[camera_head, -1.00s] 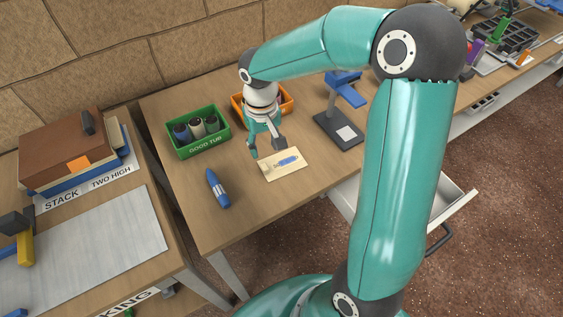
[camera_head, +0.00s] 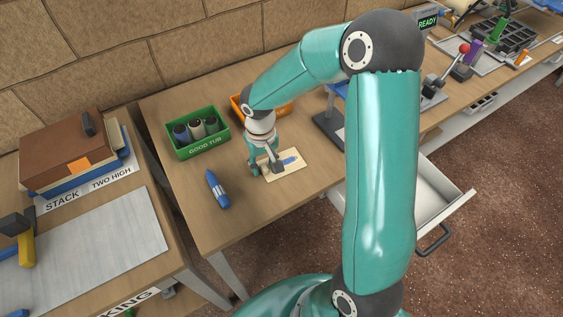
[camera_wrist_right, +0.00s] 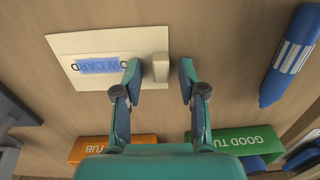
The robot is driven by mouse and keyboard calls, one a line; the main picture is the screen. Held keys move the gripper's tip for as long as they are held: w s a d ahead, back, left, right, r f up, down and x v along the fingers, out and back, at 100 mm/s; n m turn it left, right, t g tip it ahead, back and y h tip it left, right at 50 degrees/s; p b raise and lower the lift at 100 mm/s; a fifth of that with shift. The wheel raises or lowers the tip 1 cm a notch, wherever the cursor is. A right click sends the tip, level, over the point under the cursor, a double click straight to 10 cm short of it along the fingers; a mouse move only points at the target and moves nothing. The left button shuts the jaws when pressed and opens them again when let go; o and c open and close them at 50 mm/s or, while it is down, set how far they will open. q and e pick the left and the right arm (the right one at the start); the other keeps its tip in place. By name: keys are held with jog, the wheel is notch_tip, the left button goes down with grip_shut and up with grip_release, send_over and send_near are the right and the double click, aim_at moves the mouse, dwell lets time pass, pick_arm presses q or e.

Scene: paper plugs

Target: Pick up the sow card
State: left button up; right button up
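The sow card (camera_head: 292,164) lies flat on the wooden table, a cream card with a blue marking. In the right wrist view the card (camera_wrist_right: 70,45) shows the letters "OW CARD", partly under a blue strip. A small cream block (camera_wrist_right: 155,66) stands at the card's edge. My right gripper (camera_head: 266,170) is down at the card's left end. In the wrist view its fingers (camera_wrist_right: 160,74) are apart, one on each side of the block. The left finger looks very close to it; contact cannot be told. My left gripper is not in view.
A green "GOOD TUB" (camera_head: 205,145) holding several cylinders stands behind and left. An orange tub (camera_head: 237,105) is behind my right gripper, partly hidden. A blue marker-like bottle (camera_head: 217,189) lies to the left. An open drawer (camera_head: 440,190) sticks out at right.

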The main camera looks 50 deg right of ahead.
jog(key=c, duration=0.6)
jog(key=shift+r, duration=0.1)
